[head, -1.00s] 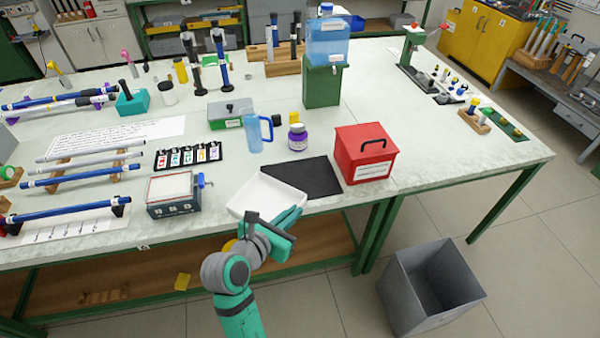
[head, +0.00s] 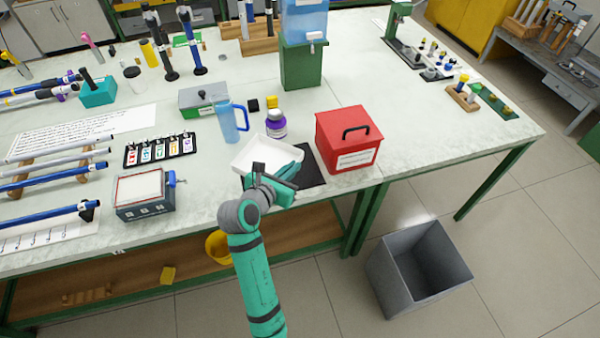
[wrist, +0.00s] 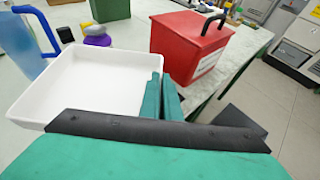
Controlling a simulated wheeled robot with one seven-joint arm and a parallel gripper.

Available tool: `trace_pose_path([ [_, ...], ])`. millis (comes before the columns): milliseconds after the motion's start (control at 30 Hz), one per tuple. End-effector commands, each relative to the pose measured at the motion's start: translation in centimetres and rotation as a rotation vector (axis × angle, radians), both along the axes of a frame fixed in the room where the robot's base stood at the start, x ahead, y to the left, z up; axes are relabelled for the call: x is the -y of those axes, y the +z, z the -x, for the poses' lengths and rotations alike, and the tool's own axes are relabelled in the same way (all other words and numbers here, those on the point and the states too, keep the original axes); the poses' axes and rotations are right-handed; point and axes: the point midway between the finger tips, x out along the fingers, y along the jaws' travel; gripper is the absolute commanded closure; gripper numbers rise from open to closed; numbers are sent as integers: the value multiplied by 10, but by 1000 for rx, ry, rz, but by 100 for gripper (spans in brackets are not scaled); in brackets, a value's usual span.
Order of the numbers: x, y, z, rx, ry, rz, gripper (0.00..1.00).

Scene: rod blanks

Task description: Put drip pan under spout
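The drip pan, a shallow white square tray (head: 262,152), is above the near part of the black mat (head: 312,172), partly covering it. It also shows large in the wrist view (wrist: 85,80), empty and roughly level. My gripper (head: 292,168) is at its near right side, with the teal fingers (wrist: 161,92) closed on the pan's wall. I cannot tell whether the pan touches the table. The spout (head: 313,37) is a white tap on the blue water jug (head: 304,18), which sits on a green stand (head: 302,68) farther back, away from the pan.
A red box (head: 345,155) stands close on the pan's right. A blue pitcher (head: 230,122) and a purple-labelled bottle (head: 276,124) stand just behind the pan. A yellow-lidded block and small black block lie nearby. Table between bottle and stand is mostly clear.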

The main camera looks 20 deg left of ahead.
Motion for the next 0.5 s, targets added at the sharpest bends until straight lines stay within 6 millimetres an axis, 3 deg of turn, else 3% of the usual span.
trace_pose_path([
  [200,8,-35,-34,-1,-8,1,100],
  [500,11,-57,-53,1,-9,0,100],
])
